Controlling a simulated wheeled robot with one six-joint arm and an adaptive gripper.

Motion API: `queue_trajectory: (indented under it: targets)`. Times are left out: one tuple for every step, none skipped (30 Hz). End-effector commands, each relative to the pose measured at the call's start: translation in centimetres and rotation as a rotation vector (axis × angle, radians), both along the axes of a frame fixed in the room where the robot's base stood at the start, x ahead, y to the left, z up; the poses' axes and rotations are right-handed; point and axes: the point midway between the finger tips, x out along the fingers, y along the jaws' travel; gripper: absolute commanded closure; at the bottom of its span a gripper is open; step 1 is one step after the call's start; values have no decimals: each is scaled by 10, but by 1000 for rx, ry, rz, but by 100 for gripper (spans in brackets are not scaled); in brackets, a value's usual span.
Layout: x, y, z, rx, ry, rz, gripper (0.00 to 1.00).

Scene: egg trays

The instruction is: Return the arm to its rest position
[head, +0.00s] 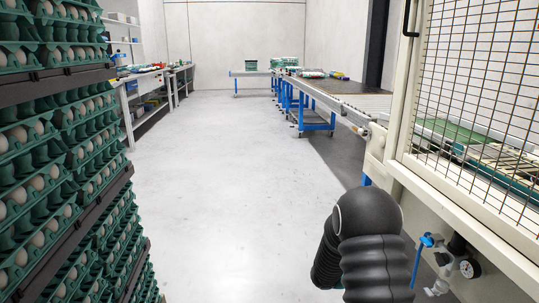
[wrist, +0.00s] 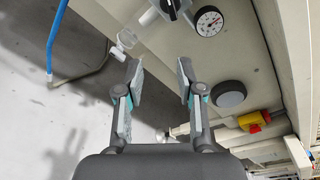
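My gripper (wrist: 160,85) shows in the wrist view with its two fingers apart and nothing between them. It hangs beside the cream machine panel (wrist: 245,60), which carries a pressure gauge (wrist: 209,21) and a dark round knob (wrist: 228,94). In the head view, black ribbed parts of my own arm (head: 372,250) show at the bottom right, in front of the machine. My gripper is not visible in the head view.
Tall stacks of green egg trays (head: 60,150) stand close on the left. The caged machine (head: 480,110) is close on the right, with a blue hose (head: 417,262) and gauge low down. Grey floor (head: 220,170) is clear ahead. A conveyor (head: 345,98) and tables stand farther back.

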Motion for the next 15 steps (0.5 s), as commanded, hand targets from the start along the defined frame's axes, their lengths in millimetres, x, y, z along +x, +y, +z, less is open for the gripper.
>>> queue_trajectory:
  targets:
    - [-12, 1, -13, 44, -59, -44, 62]
    - [-21, 3, -20, 70, -97, -75, 62]
    - [-31, 5, -28, 105, -151, -119, 62]
    - [-40, 7, -32, 128, -196, -155, 62]
    - [-48, 9, -35, 152, -240, -192, 62]
    - [-59, 12, -37, 183, -307, -244, 62]
    - [-67, 16, -38, 204, -359, -286, 62]
    - [-76, 20, -38, 226, -414, -330, 62]
    - [-87, 25, -37, 253, -489, -390, 62]
    - [-95, 30, -36, 274, -548, -438, 62]
    - [-102, 35, -34, 292, -605, -484, 62]
    - [-112, 42, -32, 315, -680, -546, 62]
    - [-119, 47, -29, 331, -736, -592, 62]
    - [-125, 53, -26, 347, -792, -639, 62]
    - [-134, 61, -22, 368, -867, -702, 62]
